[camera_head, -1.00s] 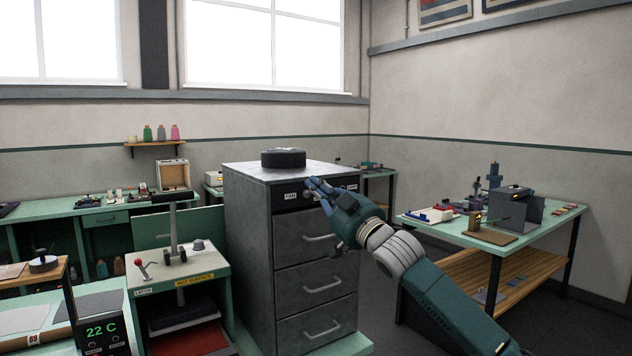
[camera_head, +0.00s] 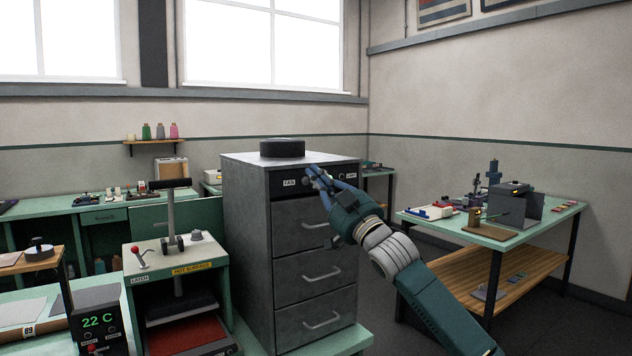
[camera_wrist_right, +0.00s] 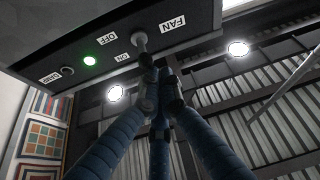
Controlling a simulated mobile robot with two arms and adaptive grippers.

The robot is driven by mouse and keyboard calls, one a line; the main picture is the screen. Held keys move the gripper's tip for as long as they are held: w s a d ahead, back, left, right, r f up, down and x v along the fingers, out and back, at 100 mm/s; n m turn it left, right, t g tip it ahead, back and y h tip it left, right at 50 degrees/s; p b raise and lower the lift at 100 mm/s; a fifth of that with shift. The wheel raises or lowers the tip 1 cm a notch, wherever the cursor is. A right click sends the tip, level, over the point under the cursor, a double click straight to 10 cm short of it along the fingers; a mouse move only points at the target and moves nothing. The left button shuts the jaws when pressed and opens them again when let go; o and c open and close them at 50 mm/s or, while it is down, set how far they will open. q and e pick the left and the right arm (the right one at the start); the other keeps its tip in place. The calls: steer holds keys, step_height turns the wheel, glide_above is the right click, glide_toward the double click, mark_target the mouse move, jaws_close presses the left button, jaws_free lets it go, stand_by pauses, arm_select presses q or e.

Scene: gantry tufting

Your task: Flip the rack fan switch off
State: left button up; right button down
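The rack is a grey metal drawer cabinet (camera_head: 245,225) with a dark switch panel (camera_head: 292,184) along its top front. In the head view a small white FAN label (camera_head: 289,183) shows left of my right gripper (camera_head: 312,172), which hides the switch. A green light (camera_wrist_right: 89,61) is lit. My right gripper (camera_wrist_right: 157,72) has its blue fingertips close together just below the toggle; I cannot tell if they touch it. My left gripper is out of view.
A black round object (camera_head: 282,148) sits on the cabinet top. A press labelled hot surface (camera_head: 192,268) stands to its left. A green-topped table (camera_head: 490,236) with equipment stands to the right. Open floor lies between the cabinet and that table.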

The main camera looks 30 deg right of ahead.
steer(key=f+t+b, duration=0.1)
steer(key=b, duration=0.1)
steer(key=f+t+b, duration=0.1)
steer(key=b, duration=0.1)
steer(key=shift+s+t+y+b, duration=0.2)
steer(key=shift+t+y+b, duration=0.1)
steer(key=shift+b, duration=0.05)
steer(key=shift+f, duration=0.35)
stand_by(0.3)
steer(key=shift+f, duration=0.1)
steer(key=v, duration=1.2)
